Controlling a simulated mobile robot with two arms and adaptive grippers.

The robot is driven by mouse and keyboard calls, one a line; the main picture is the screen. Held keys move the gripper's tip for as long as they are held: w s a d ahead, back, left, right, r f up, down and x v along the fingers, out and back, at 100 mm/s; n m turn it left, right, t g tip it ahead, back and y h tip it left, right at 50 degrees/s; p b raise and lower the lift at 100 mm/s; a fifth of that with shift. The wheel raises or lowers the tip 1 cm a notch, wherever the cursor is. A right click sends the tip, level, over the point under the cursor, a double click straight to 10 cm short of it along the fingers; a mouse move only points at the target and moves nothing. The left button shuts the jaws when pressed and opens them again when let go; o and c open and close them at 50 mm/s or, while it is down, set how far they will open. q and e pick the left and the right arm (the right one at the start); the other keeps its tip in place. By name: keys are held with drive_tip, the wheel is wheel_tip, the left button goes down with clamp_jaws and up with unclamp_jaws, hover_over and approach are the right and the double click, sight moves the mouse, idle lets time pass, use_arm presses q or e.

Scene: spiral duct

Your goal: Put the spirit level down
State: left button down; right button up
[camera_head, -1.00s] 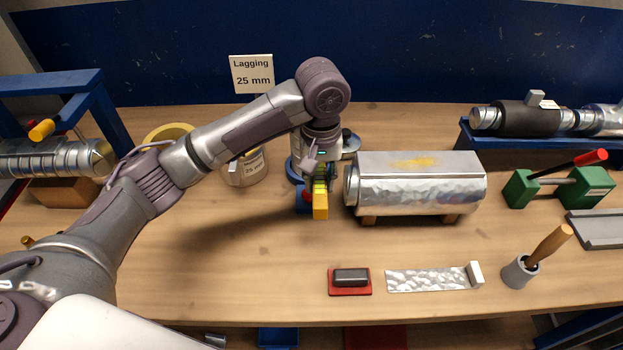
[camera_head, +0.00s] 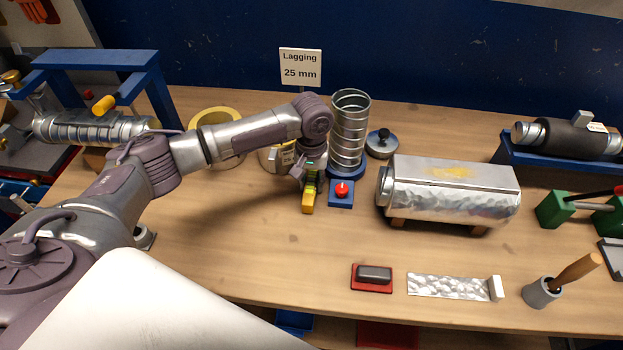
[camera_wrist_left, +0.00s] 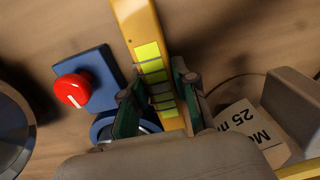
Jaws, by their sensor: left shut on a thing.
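The spirit level is a yellow bar (camera_head: 308,203) with bright green-yellow windows, in the middle of the head view. My left gripper (camera_head: 310,172) is shut on it, and the bar sticks out from the jaws toward the bench front. In the left wrist view the spirit level (camera_wrist_left: 140,25) runs up between the two green-padded fingers of my left gripper (camera_wrist_left: 160,95). Whether its underside touches the bench I cannot tell. My right gripper does not show.
Right beside the level is a blue box with a red knob (camera_head: 342,190). Behind stands a spiral duct (camera_head: 349,130) on a blue base. A labelled pot (camera_head: 275,157) is at the left, a metal-clad duct piece (camera_head: 455,190) at the right. Bare bench (camera_head: 250,240) lies in front.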

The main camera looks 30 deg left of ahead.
use_arm(q)
drive_tip(key=shift+f, duration=0.15)
drive_tip(key=c, duration=0.9)
unclamp_jaws()
